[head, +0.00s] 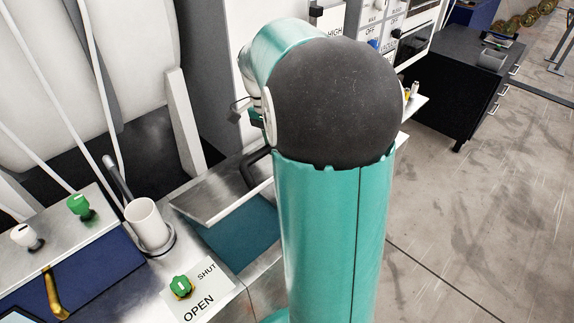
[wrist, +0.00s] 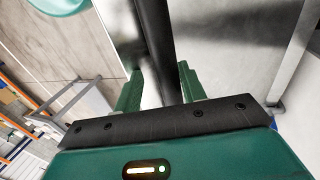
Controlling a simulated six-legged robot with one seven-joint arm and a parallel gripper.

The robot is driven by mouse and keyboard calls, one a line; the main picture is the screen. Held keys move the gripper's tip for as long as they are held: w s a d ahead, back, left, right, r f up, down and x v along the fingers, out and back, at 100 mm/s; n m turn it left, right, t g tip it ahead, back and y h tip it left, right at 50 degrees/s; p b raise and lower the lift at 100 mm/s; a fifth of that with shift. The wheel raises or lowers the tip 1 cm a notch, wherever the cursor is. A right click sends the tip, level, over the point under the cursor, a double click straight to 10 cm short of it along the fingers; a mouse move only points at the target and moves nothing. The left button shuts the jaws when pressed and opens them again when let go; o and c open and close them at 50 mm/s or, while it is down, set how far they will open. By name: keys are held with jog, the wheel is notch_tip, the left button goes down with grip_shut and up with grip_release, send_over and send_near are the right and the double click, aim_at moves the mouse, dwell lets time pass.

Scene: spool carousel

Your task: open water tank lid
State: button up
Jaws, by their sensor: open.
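In the head view a flat metal lid (head: 222,190) sits over a tank opening with a teal inside (head: 238,238). The opening shows in front of the lid's near edge. A black bar handle (head: 252,170) is at the lid's right end, partly hidden by my arm. In the wrist view my gripper (wrist: 160,88) is open, with its two green fingers apart. A black bar, seemingly the handle (wrist: 154,40), runs between the fingers. I cannot tell whether either finger touches it. My arm hides my gripper in the head view.
A green knob (head: 181,286) sits on a SHUT/OPEN plate at the front. A white cup (head: 147,224) stands left of the lid. Another green knob (head: 80,205) and a white knob (head: 26,236) are farther left.

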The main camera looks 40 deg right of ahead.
jog(key=shift+s+f+t, duration=0.6)
jog(key=shift+s+f, duration=0.35)
jog(key=shift+s, duration=0.05)
jog(key=shift+s+f, duration=0.2)
jog(key=shift+f, duration=0.3)
jog(key=shift+d, duration=0.1)
